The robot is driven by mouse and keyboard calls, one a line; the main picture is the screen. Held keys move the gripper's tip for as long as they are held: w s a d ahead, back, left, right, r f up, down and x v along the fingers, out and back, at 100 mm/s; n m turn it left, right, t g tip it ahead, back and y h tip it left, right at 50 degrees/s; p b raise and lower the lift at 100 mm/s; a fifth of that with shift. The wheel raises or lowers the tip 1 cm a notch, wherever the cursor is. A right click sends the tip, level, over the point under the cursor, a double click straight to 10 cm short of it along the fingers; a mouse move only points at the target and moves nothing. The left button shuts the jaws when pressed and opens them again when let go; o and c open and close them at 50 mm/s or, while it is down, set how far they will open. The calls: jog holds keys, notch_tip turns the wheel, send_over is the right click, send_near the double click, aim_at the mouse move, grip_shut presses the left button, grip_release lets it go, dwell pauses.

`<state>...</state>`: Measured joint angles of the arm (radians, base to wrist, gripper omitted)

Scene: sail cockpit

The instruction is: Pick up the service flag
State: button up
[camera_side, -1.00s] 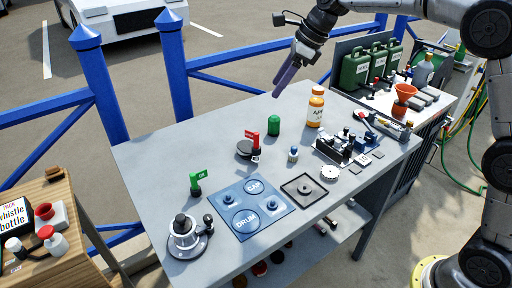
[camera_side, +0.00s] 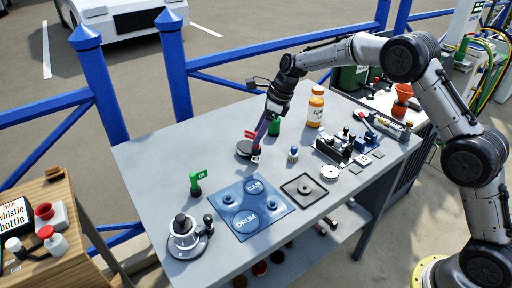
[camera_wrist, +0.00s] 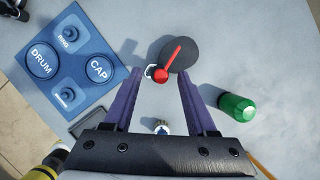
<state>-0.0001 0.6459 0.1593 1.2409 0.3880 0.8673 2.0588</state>
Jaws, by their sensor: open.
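In the wrist view my gripper (camera_wrist: 159,76) is open, one finger on each side of the flag with gaps. I cannot tell how far down the fingers reach.
A green cylinder (camera_wrist: 237,107) stands close to the right finger. A small white-and-blue bottle (camera_side: 293,154) is nearby.

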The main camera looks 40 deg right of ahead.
aim_at(253, 147)
jog(key=shift+x, duration=2.6)
grip_shut()
jog(key=shift+w, duration=0.1)
